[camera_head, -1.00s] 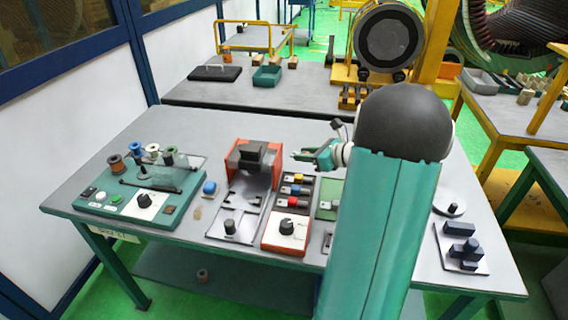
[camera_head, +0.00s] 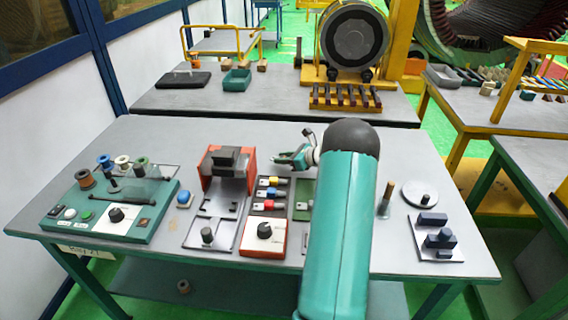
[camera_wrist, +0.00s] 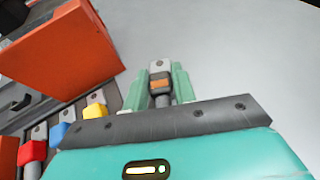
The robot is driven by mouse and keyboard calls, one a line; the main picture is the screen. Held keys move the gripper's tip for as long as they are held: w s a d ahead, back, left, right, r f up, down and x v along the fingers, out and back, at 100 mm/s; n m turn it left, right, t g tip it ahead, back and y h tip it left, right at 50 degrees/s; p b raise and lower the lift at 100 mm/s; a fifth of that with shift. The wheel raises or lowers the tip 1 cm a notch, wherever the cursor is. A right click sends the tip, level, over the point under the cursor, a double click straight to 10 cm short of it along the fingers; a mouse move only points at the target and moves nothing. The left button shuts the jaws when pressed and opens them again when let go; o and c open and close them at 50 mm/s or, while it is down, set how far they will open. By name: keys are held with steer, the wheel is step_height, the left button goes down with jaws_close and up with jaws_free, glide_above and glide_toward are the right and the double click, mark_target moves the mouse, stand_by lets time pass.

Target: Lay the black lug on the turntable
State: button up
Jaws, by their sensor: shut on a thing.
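My gripper (camera_head: 284,159) is above the grey bench, right of the orange-sided machine. In the wrist view, my gripper (camera_wrist: 160,86) is shut on the black lug (camera_wrist: 160,76), which has a grey flat tip, a dark sleeve and an orange patch. In the head view the lug is too small to make out. The turntable appears to be the light grey round disc (camera_head: 411,188) at the right of the bench, with a short dark post on it. My gripper is well to its left, apart from it.
A rack with yellow, blue and red lugs (camera_head: 270,194) lies below my gripper. The orange machine (camera_head: 212,180) stands to its left. A wooden-handled upright tool (camera_head: 386,198) and a plate with dark blue blocks (camera_head: 424,250) stand near the turntable. The bench behind my gripper is clear.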

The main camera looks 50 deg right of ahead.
steer(key=shift+f, duration=1.05)
steer(key=shift+f, duration=0.2)
steer(key=o, duration=1)
steer(key=shift+r, duration=0.1)
steer(key=shift+s+r, duration=0.15)
steer(key=shift+r, duration=0.05)
steer(key=v, duration=1.1)
steer(key=shift+s+d, duration=0.1)
steer(key=shift+s, duration=0.25)
steer(key=shift+r, duration=0.1)
